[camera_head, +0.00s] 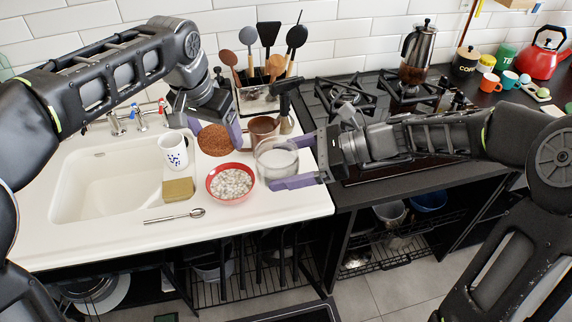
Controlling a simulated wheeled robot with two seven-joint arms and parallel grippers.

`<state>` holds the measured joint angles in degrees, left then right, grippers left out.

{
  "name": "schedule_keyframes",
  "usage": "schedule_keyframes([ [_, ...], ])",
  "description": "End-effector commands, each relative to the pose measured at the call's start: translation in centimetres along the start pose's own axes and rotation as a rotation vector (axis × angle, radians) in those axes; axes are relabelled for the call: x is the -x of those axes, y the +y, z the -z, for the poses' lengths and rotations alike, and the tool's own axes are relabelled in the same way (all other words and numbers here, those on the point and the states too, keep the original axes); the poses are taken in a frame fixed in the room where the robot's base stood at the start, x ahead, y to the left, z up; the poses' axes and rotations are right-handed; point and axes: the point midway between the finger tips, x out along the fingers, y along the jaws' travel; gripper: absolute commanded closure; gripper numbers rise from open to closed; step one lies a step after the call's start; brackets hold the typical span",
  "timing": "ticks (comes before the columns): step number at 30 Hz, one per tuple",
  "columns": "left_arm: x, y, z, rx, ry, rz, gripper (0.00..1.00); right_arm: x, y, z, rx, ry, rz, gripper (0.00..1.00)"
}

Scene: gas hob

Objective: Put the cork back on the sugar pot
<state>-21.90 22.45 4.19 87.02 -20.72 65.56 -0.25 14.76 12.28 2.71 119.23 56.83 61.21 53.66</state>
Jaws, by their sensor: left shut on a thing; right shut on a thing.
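The cork (214,141) is a round brown disc. My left gripper (215,132) is shut on it, with one purple finger on each side, and holds it up to the left of the sugar pot, apart from it. The sugar pot (277,164) is a clear glass jar with white sugar inside and an uncovered top. It is by the right end of the white counter. My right gripper (296,161) comes from the right and is shut around the pot's sides. Whether the pot's base touches the counter is hard to tell.
A red bowl of white pieces (230,183) stands between cork and pot, nearer the front. A brown mug (263,128) is behind the pot. A patterned white mug (174,151), sponge (178,190) and spoon (174,216) lie left. The gas hob (345,95) is right.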

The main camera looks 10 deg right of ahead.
Motion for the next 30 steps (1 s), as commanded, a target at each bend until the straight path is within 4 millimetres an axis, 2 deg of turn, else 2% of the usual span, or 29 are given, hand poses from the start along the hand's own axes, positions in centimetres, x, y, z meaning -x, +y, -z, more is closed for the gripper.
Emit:
schedule_keyframes([
  [1, 1.2, 1.7, 0.8, -0.051, 0.005, -0.016, 0.58, 0.0, 0.0, -0.1, 0.001, -0.002, 0.000, 0.90],
  [6, 5.1, 6.8, 2.0, -0.225, 0.007, -0.074, 0.58, 0.0, 0.0, -0.1, 0.001, -0.002, 0.000, 0.90],
  [9, 7.0, 9.4, 2.3, -0.312, 0.009, -0.104, 0.58, 0.0, 0.0, -0.1, 0.001, -0.002, 0.000, 0.90],
  [13, 8.7, 11.8, 2.3, -0.394, 0.012, -0.133, 0.58, 0.0, 0.0, -0.1, 0.001, -0.002, 0.000, 0.90],
  [18, 9.8, 13.1, 2.2, -0.444, 0.012, -0.149, 0.58, 0.0, 0.0, -0.1, 0.001, -0.002, 0.000, 0.90],
  [30, 9.8, 13.2, 2.2, -0.447, 0.011, -0.151, 0.58, 0.0, 0.0, -0.1, 0.001, -0.002, 0.000, 0.90],
])
